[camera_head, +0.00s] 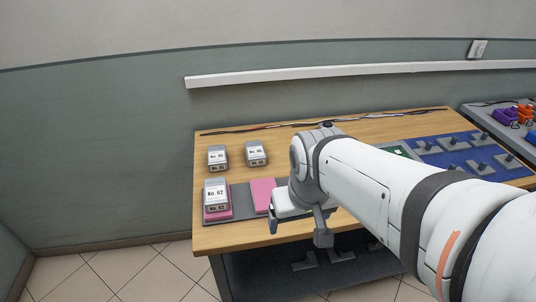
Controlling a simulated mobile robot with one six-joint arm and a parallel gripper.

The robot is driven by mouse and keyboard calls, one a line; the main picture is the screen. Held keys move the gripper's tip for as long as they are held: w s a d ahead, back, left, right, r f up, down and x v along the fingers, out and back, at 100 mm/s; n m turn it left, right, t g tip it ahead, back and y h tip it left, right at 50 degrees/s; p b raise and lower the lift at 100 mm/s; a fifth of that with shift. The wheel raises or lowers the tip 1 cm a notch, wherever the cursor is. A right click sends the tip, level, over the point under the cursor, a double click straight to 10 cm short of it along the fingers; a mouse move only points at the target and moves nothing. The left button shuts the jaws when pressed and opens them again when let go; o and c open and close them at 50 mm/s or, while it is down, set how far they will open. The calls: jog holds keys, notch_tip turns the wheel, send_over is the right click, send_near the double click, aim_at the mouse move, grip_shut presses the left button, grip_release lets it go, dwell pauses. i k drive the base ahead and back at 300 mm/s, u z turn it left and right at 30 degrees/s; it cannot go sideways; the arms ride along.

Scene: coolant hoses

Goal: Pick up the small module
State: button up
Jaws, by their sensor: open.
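Several grey modules with white number labels are at the left of the wooden table. Two smaller-looking ones stand at the back: one module (217,158) at left and one module (256,153) to its right. A larger-looking module labelled No. 62 (215,196) sits in front of them on a pink pad. I cannot tell for sure which one is the task's small module. My gripper (297,229) is open, fingers downward, near the table's front edge, right of and apart from these modules. What lies behind the gripper and arm is hidden.
A second pink pad (262,194) lies on a dark grey plate (240,208), close left of my gripper. A blue board (452,160) with grey parts is at right. Cables (240,130) run along the back edge. My arm covers the table's middle.

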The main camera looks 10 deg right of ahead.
aim_at(255, 150)
jog(key=k, duration=1.25)
jog(key=u, duration=0.6)
jog(key=i, duration=1.85)
jog(key=z, duration=0.65)
